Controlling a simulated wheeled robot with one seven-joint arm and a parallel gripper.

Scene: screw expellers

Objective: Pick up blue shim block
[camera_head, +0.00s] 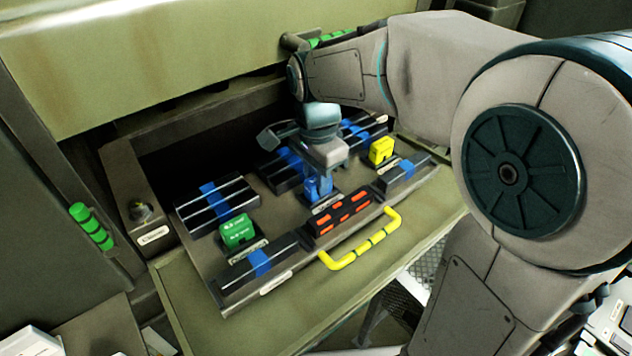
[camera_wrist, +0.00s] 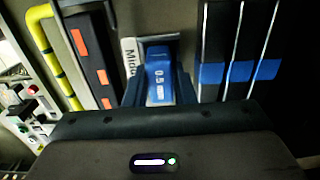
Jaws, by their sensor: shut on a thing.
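The blue shim block (camera_head: 318,187) is at the middle of the tray (camera_head: 180,262), just behind the black bar with orange marks. My gripper (camera_wrist: 160,90) points down and is shut on the blue block. It also shows in the head view (camera_head: 320,178), where it hides the block's top. A label partly reading "Midd" (camera_wrist: 131,62) lies beside the block. I cannot tell whether the block is clear of its slot.
A green block (camera_head: 238,232) stands at left and a yellow block (camera_head: 381,151) at right. Black bars with blue bands (camera_head: 215,203) lie around them. The black bar with orange marks (camera_head: 343,213) and a yellow handle (camera_head: 362,248) are in front. A metal panel (camera_head: 180,60) rises behind.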

